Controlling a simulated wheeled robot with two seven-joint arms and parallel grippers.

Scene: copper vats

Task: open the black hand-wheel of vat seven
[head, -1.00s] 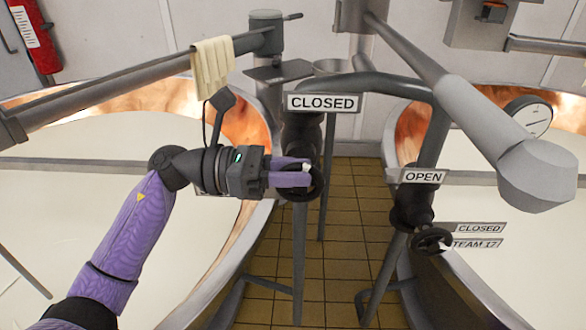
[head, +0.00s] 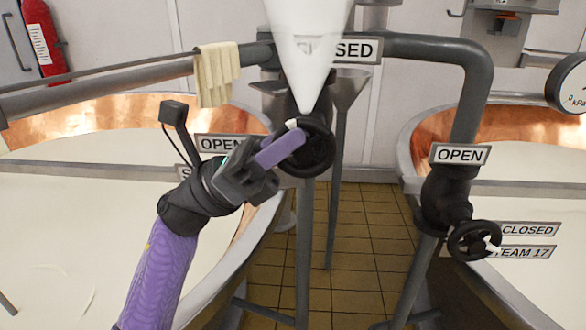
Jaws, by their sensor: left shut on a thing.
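The black hand-wheel (head: 322,158) is on a dark valve on the middle pipe, between the two vats. My left gripper (head: 291,142) comes in from the left, tilted up to the right, its purple fingers shut on the wheel's left rim. A white, cone-shaped plume (head: 306,45) tapers down to a point just above the wheel. An OPEN sign (head: 219,143) is left of the valve; the label below it is mostly hidden, only an S showing. No vat number seven is readable. My right gripper is not in view.
A cloth (head: 217,75) hangs on the left pipe. Tiled floor (head: 370,235) lies between the copper-lined vats.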

